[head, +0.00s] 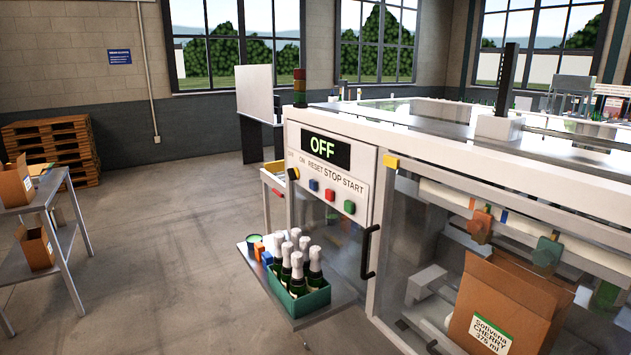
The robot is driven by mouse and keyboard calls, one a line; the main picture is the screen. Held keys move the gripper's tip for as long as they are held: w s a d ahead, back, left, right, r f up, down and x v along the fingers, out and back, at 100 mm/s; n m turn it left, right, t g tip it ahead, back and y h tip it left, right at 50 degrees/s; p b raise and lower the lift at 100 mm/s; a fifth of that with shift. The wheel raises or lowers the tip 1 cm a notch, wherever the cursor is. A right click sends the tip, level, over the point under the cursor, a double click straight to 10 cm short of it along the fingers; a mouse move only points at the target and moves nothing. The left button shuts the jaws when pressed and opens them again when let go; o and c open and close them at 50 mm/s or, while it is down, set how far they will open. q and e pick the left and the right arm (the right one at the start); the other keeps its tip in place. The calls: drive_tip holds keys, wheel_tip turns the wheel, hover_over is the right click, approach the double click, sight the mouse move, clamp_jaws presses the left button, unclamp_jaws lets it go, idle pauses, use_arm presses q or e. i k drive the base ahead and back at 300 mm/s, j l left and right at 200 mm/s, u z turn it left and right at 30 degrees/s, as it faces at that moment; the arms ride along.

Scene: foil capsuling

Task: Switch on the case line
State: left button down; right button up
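The case line (445,150) is a white machine filling the right of the head view. Its control panel (353,188) faces left, with a display (326,147) reading OFF. Below the display are a black and yellow knob (293,174) under the label ON, a blue button (314,185) under RESET, a red button (330,194) under STOP and a green button (349,207) under START. A signal tower (300,88) stands on top, with no lamp clearly lit. Neither of my grippers is in view.
A shelf (335,308) juts out below the panel, holding a green crate (300,301) of foil-topped bottles. A black door handle (368,252) sticks out beside it. A cardboard box (505,300) stands inside the machine. A table with boxes (50,195) is at left; floor between is clear.

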sight(294, 175)
drive_tip(key=i+j+u, duration=0.35)
drive_tip(key=i+j, duration=0.75)
drive_tip(key=i, duration=0.15)
